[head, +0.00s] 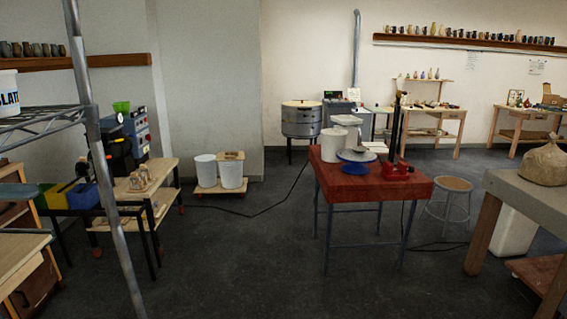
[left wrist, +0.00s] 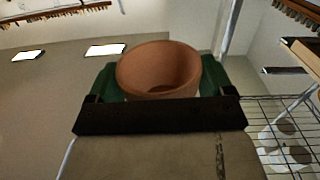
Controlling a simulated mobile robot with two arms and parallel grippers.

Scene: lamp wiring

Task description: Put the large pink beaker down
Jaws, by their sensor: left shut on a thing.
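The large pink beaker (left wrist: 160,68) shows in the left wrist view as a round, open-mouthed, terracotta-pink vessel. Its rim faces partly toward the camera and its inside looks empty. My left gripper (left wrist: 158,80) is shut on it, with a green finger on each side. The beaker's lower part is hidden behind the dark gripper bar. Neither gripper nor the beaker shows in the head view. My right gripper is in no view.
In the head view, a red table (head: 340,190) holds a scale and a red device. A wire rack (head: 45,120) stands close at left; wire mesh (left wrist: 275,125) shows at right in the wrist view. A grey table (head: 530,200) is at right. The middle floor is mostly clear.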

